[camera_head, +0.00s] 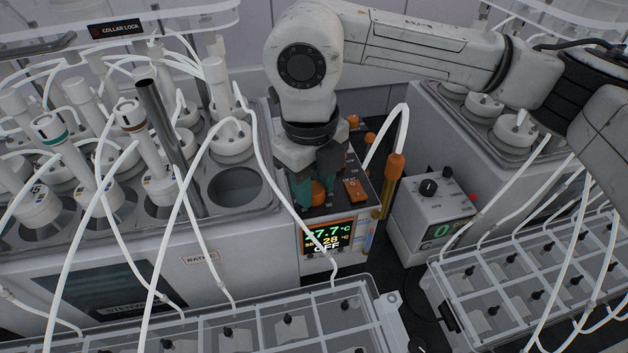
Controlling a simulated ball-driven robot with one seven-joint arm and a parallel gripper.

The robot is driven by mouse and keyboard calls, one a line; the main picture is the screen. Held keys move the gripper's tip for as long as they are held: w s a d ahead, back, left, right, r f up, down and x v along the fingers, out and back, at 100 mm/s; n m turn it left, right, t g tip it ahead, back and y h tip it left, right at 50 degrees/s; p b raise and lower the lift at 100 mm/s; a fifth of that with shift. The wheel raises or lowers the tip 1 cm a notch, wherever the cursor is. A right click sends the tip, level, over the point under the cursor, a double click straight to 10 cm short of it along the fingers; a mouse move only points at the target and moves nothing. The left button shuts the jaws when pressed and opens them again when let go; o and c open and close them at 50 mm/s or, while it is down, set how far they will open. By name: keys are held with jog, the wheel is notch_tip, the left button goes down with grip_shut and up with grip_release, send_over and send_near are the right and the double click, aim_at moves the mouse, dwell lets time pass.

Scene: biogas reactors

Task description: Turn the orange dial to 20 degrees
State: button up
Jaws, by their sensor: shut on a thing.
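The orange dial (317,193) is a round knob on top of the heater control unit, behind its display. My gripper (315,190) points down over it, with a teal fingertip on each side, and is shut on the dial. The fingers hide part of the dial, and no angle marking on it can be read. The unit's display (332,238) reads 27.7 °C at the top, 28 °C below it and OFF at the bottom.
An orange switch (356,190) sits just right of the dial. An orange-capped probe (393,172) stands further right, near a grey box with a black knob (428,187). The bath (235,187) with bottles and white tubes is left. Clear racks (370,310) stand in front.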

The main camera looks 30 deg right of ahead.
aim_at(317, 191)
jog(key=shift+f+n+b, duration=0.15)
jog(key=shift+n+b, duration=0.25)
jog(key=shift+b, duration=0.3)
jog(key=shift+f+n+b, duration=0.1)
jog(key=shift+n+b, duration=0.5)
jog(key=shift+b, duration=0.35)
jog(key=n+b, duration=0.3)
jog(key=shift+d+b, duration=0.1)
jog(key=shift+b, duration=0.3)
jog(key=n+b, duration=0.3)
jog(key=n, duration=0.2)
jog(key=shift+w+r+n+y+b, duration=0.1)
jog(key=shift+n+b, duration=0.1)
jog(key=shift+n, duration=0.55)
jog(key=shift+s+r+n+y+b, duration=0.1)
jog(key=shift+n+b, duration=0.15)
jog(key=shift+n, duration=0.45)
jog(key=shift+w+r+n+y+b, duration=0.1)
jog(key=shift+n+b, duration=0.1)
jog(key=shift+n, duration=0.55)
jog(key=o, duration=1)
jog(key=r, duration=1)
jog(key=shift+s+r, duration=0.35)
